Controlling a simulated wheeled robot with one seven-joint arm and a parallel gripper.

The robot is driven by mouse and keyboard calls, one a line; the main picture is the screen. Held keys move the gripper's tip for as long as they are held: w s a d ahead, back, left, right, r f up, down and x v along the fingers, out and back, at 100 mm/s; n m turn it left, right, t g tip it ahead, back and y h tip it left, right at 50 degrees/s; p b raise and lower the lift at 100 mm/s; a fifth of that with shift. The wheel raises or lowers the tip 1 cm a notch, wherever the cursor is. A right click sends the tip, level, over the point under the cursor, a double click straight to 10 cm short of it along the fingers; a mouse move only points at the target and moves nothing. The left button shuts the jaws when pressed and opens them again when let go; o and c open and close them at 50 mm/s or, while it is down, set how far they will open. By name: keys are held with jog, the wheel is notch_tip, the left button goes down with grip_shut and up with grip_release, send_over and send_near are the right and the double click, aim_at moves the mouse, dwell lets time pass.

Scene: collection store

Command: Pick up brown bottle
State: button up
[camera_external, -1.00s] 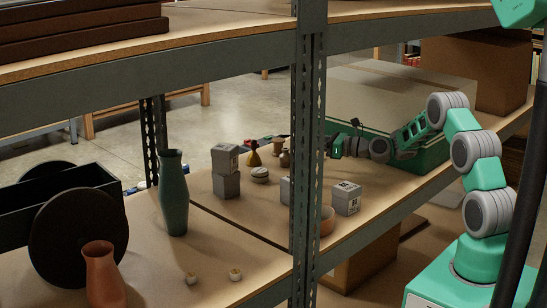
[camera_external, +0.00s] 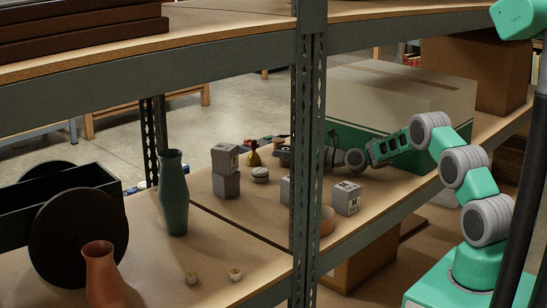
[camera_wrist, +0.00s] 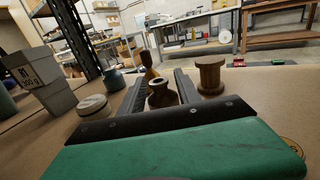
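A small dark brown bottle (camera_wrist: 162,95) with a wide rim stands upright between the two fingers of my gripper (camera_wrist: 160,74) in the wrist view. The fingers are apart, one on each side of it, with no clear contact. An amber-brown, narrow-necked bottle (camera_wrist: 148,66) stands just beyond the fingertips; it also shows in the external view (camera_external: 254,155). In the external view my gripper (camera_external: 286,156) reaches left at shelf level, partly hidden by the metal post, and the small dark bottle cannot be made out there.
A wooden spool (camera_wrist: 210,76) stands close right of the fingers. A round pale lidded jar (camera_wrist: 94,106), a dark green pot (camera_wrist: 114,80) and stacked grey weight blocks (camera_wrist: 40,80) are on the left. The shelf post (camera_external: 307,150) stands in front of the gripper.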

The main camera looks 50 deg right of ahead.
grip_shut()
dwell(0.3)
